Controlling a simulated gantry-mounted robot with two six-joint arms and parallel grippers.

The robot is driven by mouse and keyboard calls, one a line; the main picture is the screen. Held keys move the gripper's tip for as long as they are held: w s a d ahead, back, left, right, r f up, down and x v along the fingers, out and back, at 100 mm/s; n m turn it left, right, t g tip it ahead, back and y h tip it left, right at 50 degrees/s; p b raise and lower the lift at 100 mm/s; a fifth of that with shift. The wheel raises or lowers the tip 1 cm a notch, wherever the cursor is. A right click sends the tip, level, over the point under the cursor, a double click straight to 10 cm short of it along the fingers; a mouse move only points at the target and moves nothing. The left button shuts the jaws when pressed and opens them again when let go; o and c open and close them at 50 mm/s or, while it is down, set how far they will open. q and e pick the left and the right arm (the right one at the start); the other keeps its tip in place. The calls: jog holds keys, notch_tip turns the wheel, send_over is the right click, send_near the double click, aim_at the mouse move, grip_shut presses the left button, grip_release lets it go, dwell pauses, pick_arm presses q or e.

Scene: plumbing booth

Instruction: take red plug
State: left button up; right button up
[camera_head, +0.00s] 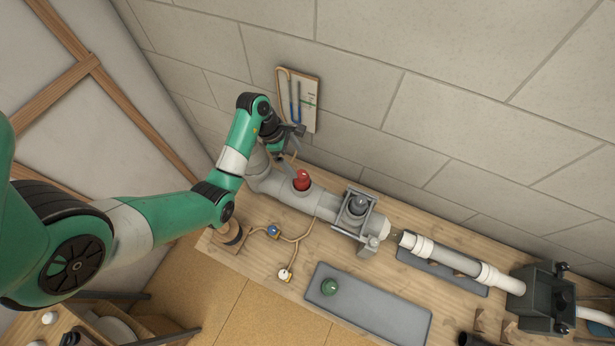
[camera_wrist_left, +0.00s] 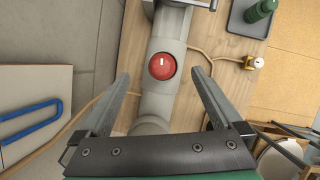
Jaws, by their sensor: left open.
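The red plug (camera_head: 302,180) sits in the top of a grey pipe (camera_head: 325,204) that lies along the wall side of the workbench. In the left wrist view the red plug (camera_wrist_left: 162,66) shows its round face with a small white mark, ahead of the fingertips and roughly midway between them. My left gripper (camera_head: 292,150) hangs over the pipe beside the plug; the left wrist view shows its two fingers (camera_wrist_left: 160,85) spread apart with nothing held. The fingers do not touch the plug. My right gripper is in neither view.
A green plug (camera_head: 329,287) rests on a grey tray (camera_head: 395,322). A clamp (camera_head: 355,209) grips the pipe to the right of the red plug. A board with a blue U-tube (camera_head: 309,92) is on the wall close to my left gripper. Thin cords lie on the bench.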

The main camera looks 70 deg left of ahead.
aim_at(301, 178)
pick_arm(q)
jog(key=shift+n, duration=0.4)
jog(key=f, duration=0.5)
jog(key=f+b, duration=0.1)
jog(key=f, duration=0.1)
jog(key=shift+s+a+f, duration=0.15)
jog(key=shift+a+f, duration=0.05)
jog(key=shift+a, duration=0.1)
jog(key=x, duration=0.1)
jog(key=b+x, duration=0.1)
jog(key=x, duration=0.3)
jog(key=shift+d, duration=0.3)
grip_shut()
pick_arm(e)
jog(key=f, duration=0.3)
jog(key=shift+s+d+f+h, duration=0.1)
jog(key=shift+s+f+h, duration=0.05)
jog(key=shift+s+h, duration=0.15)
